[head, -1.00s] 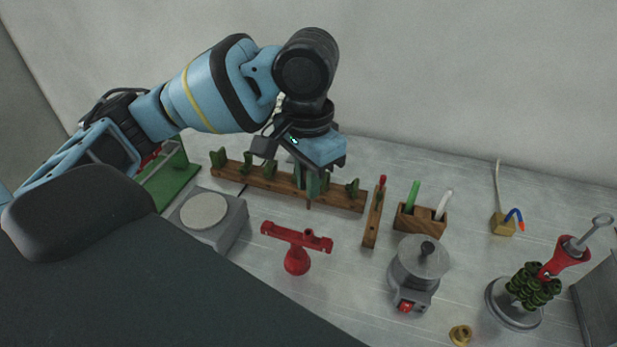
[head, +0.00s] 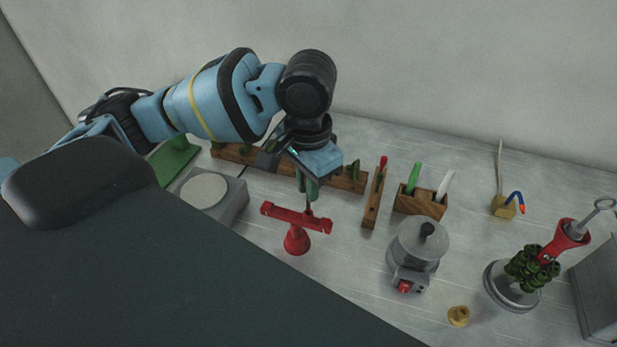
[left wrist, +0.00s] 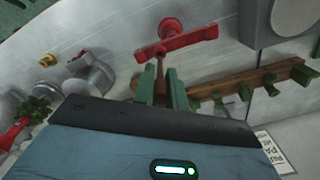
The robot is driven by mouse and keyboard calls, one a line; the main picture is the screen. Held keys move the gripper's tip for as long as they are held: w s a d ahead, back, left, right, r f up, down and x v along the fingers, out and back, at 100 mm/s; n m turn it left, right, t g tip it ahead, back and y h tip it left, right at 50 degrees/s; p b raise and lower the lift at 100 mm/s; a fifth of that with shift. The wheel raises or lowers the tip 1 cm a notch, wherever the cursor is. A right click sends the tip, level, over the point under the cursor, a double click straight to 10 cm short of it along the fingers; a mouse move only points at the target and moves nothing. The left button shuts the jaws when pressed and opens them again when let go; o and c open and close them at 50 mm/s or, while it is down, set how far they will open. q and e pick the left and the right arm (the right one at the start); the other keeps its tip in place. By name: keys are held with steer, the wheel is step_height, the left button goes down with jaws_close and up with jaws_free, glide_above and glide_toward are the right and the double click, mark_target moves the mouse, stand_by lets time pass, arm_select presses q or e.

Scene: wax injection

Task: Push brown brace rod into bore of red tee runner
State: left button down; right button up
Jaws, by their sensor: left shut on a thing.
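The red tee runner (head: 298,228) stands on the bench, its bar level on top of a flared base. It also shows in the left wrist view (left wrist: 178,46). My left gripper (head: 308,190) is above and just behind the bar, fingers pointing down. Its green fingers (left wrist: 164,85) are shut on the brown brace rod (left wrist: 160,68), whose free end reaches the tee's bar in the left wrist view. In the head view only a short tip of the rod shows below the fingers. I cannot tell whether the tip is in the bore. My right gripper is out of view.
A wooden rack with green clips (head: 345,180) lies behind the tee. A grey hot plate (head: 232,208) stands left, a small wooden block (head: 371,208) and a grey pot (head: 417,245) right. A pen holder (head: 420,205) stands behind the pot. Bench is clear in front of the tee.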

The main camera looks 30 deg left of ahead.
mark_target(308, 209)
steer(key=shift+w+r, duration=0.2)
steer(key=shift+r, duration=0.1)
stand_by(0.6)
arm_select(q)
steer(key=shift+f, duration=1.5)
stand_by(1.1)
steer(key=c, duration=1.3)
jaws_free()
steer(key=shift+c, duration=0.2)
step_height(308, 209, up, 8)
steer(key=shift+f, duration=0.1)
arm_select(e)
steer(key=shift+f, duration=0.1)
arm_select(q)
steer(key=shift+f, duration=0.1)
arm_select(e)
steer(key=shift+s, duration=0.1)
